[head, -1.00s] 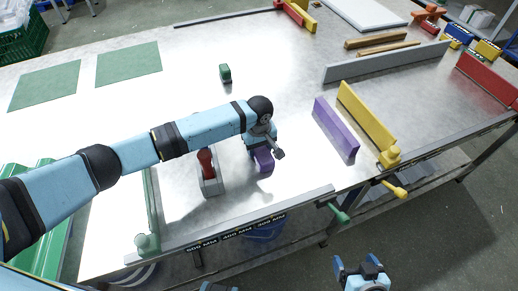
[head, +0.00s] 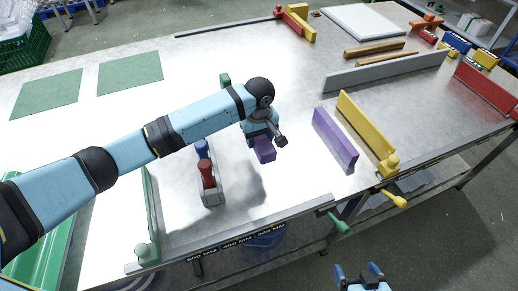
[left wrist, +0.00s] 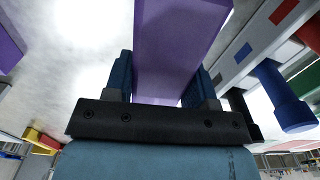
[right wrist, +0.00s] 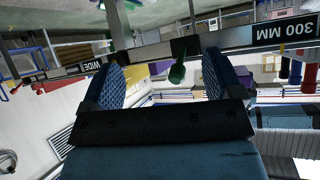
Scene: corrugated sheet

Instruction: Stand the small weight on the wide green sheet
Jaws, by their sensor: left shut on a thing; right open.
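My left gripper (head: 262,136) is shut on a purple block (head: 265,154), held above the metal table; the block also fills the space between the fingers in the left wrist view (left wrist: 175,50). Two flat green sheets lie at the table's back left, one further left (head: 48,92) and one beside it (head: 130,70). I cannot tell which is the wide one, nor whether the purple block is the small weight. My right gripper (head: 360,275) is open and empty in front of the table; its spread fingers show in the right wrist view (right wrist: 163,85).
A grey holder (head: 212,199) with a blue and a red handle stands left of the held block. A small green block (head: 225,80) is behind my left arm. Purple (head: 335,138) and yellow (head: 366,128) bars stand to the right. The table around the green sheets is clear.

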